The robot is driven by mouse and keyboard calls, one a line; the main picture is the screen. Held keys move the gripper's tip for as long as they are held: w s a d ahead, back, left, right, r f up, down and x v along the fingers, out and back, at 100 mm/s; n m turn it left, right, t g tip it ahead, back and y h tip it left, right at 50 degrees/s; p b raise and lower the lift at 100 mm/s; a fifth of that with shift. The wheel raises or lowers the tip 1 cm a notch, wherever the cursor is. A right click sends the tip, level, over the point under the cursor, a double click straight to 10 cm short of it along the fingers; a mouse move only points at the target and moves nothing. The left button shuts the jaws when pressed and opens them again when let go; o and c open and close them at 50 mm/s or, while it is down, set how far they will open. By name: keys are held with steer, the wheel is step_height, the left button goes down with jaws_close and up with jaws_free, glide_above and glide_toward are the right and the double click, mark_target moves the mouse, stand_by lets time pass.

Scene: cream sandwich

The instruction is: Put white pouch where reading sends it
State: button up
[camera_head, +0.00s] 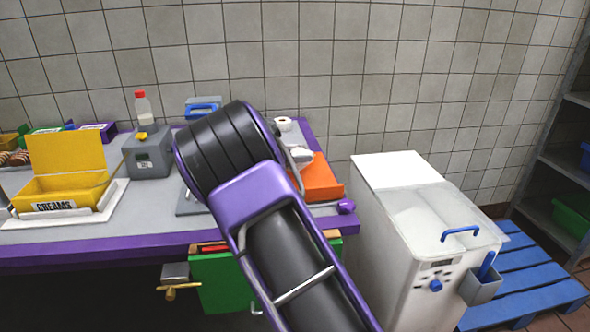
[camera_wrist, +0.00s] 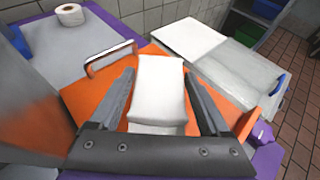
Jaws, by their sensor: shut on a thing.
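The white pouch (camera_wrist: 158,88) is between the two dark fingers of my gripper (camera_wrist: 159,75) in the wrist view. The gripper is shut on it. An orange surface (camera_wrist: 85,98) lies below the pouch, and I cannot tell whether they touch. In the head view my arm hides most of the gripper, and a bit of white, likely the pouch (camera_head: 301,155), shows above the orange thing (camera_head: 322,180) at the table's right end. A grey box (camera_head: 148,158) with a yellow knob has a small front panel too small to read.
A yellow box (camera_head: 65,190) labelled CREAMS stands open-lidded on a white tray at left. A bottle (camera_head: 143,108) and white roll (camera_head: 283,124) stand farther back. A white bin (camera_head: 385,215) with a clear lid stands right of the table, near a blue pallet (camera_head: 535,277).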

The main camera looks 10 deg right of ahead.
steer(key=shift+f+b, duration=0.35)
steer(key=shift+f, duration=1.4)
steer(key=shift+f, duration=0.1)
steer(key=o, duration=1.3)
steer(key=shift+f, duration=0.1)
steer(key=shift+r, duration=0.25)
steer(key=p+v, duration=0.1)
steer(key=v, duration=1.1)
steer(key=shift+f, duration=0.2)
